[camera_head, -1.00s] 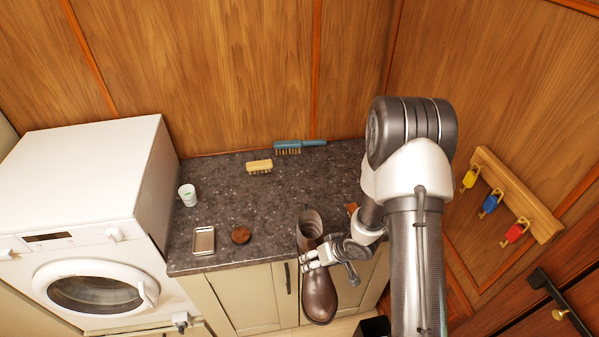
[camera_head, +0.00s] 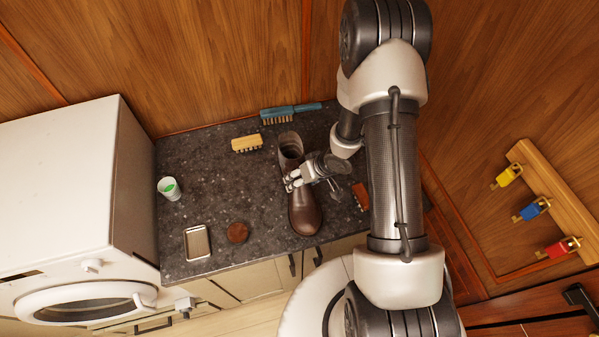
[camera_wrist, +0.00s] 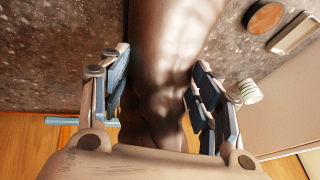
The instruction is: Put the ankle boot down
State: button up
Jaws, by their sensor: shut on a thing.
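The ankle boot is brown leather (camera_head: 304,212), with its open shaft toward the wall and its toe toward the counter's front edge in the head view. My gripper (camera_head: 297,181) is shut on the boot around its ankle part. In the wrist view the boot (camera_wrist: 165,60) runs between the two fingers of my gripper (camera_wrist: 160,105). The boot is over the dark speckled counter (camera_head: 215,180). I cannot tell whether its sole touches the counter.
Left of the boot are a round brown tin (camera_head: 238,232), a metal tray (camera_head: 197,243) and a cup (camera_head: 169,188). A yellow brush (camera_head: 246,143) and a blue brush (camera_head: 290,112) lie behind. A reddish-brown block (camera_head: 361,196) lies right. A washing machine (camera_head: 60,190) stands left.

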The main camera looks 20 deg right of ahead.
aim_at(302, 190)
jog(key=shift+s, duration=0.1)
jog(key=shift+f+b, duration=2.35)
jog(key=shift+f, duration=0.85)
jog(key=shift+f, duration=0.2)
jog(key=o, duration=1.6)
jog(key=v, duration=1.2)
jog(key=shift+c, duration=0.2)
